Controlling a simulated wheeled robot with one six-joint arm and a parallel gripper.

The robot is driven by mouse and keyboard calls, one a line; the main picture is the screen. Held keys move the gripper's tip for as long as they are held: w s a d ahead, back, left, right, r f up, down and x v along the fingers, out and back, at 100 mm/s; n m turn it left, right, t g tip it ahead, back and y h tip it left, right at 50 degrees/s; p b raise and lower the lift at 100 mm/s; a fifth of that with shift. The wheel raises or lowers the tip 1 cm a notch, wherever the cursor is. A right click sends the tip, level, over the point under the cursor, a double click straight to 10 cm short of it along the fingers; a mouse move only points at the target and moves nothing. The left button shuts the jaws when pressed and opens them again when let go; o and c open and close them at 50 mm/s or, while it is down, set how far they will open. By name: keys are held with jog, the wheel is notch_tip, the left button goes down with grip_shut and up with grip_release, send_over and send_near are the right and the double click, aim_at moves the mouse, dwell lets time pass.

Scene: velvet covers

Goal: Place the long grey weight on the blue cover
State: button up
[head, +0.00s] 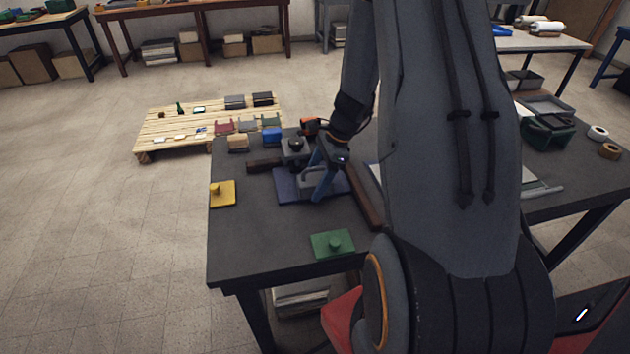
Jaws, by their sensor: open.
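The blue cover (288,192) lies flat on the dark table, a dull violet-blue sheet partly hidden by my gripper. The long grey weight (308,179), a grey bar with a raised handle, appears to rest on this cover. My gripper (321,192) is open, its blue fingers pointing down at the weight and overlapping it in the picture. I cannot tell whether they touch it.
A yellow cover (222,195) and a green cover (332,246), each with a knob, lie nearby. Dark brown bars (265,165) (366,205) flank the blue cover. A grey block with a dark knob (295,149) stands behind. The front left tabletop is clear.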

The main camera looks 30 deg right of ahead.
jog(key=b+v, duration=0.3)
jog(key=v, duration=0.9)
jog(key=s+a+n+h, duration=0.2)
jog(key=s+a+n, duration=0.4)
jog(key=a+n, duration=0.3)
jog(key=s+a+r+n+h, duration=0.1)
jog(key=s+a+n+h, duration=0.1)
jog(key=s+a+n, duration=0.5)
jog(key=shift+a+r+n, duration=0.35)
jog(key=shift+a+n, duration=0.75)
jog(key=shift+n, duration=1.5)
